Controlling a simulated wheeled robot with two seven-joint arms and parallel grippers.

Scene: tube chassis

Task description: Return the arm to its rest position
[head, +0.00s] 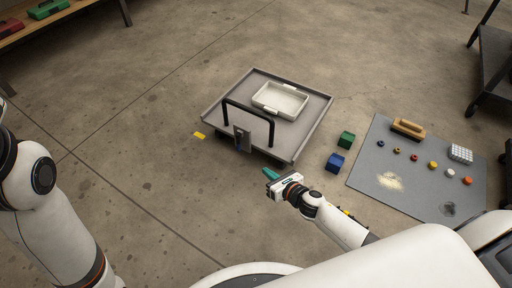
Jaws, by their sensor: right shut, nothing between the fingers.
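My right gripper (272,176) is in the lower middle of the head view, at the end of my white right arm. It is shut and holds nothing. It shows small, with a teal part at its tip, just in front of a grey tray-like platform (214,112) on the floor. My left arm (50,205) comes in at the left edge, but its gripper is outside the picture.
A white tray (262,101) lies on the platform, behind a black hoop handle (250,108). Green (346,140) and blue (335,162) cubes stand right of it. A grey mat (400,170) holds several small items. Open floor lies left.

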